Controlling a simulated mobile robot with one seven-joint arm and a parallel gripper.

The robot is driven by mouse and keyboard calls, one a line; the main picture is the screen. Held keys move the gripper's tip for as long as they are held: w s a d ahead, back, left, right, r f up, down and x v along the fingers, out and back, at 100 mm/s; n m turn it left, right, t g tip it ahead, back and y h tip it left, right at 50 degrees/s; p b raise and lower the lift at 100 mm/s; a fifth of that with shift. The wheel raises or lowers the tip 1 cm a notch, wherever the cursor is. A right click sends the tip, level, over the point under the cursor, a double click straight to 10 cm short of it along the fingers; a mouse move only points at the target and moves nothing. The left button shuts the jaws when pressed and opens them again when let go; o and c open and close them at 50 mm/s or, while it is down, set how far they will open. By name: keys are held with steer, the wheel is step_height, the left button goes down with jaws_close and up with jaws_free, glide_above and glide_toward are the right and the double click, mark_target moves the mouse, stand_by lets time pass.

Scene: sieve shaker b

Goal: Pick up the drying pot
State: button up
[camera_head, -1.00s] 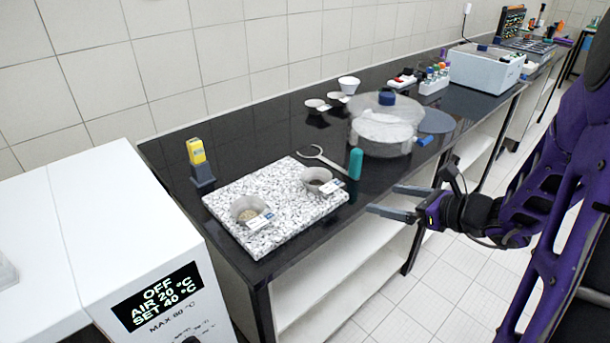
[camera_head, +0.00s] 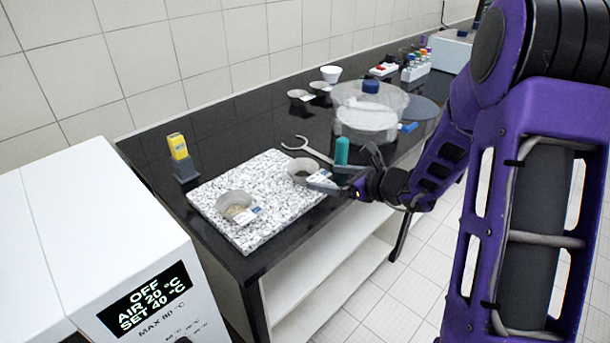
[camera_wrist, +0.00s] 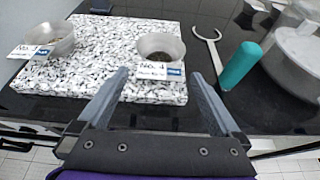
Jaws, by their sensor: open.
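Two shallow grey metal pots with labels stand on a speckled granite slab (camera_head: 262,171). One pot (camera_head: 234,204) holds light grainy material, and in the wrist view it (camera_wrist: 58,44) is at the left. The other pot (camera_head: 302,170) holds dark material, and in the wrist view it (camera_wrist: 160,42) is near the centre with a white and blue label at its front. My gripper (camera_head: 340,180) is open and empty at the slab's right edge. In the wrist view its fingers (camera_wrist: 160,100) spread on either side, short of the dark-filled pot.
A teal cylinder (camera_head: 342,151) stands close beside my gripper, with a wrench-like tool (camera_head: 310,150) behind it. A large clear round vessel (camera_head: 368,112) is farther right. A yellow device (camera_head: 178,146) stands left of the slab. A white oven (camera_head: 90,245) is at the near left.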

mark_target(315, 174)
steer(key=x, duration=0.5)
steer(key=shift+w+a+r, duration=0.15)
steer(key=shift+w+a, duration=0.05)
steer(key=shift+r, duration=0.1)
steer(key=c, duration=1.2)
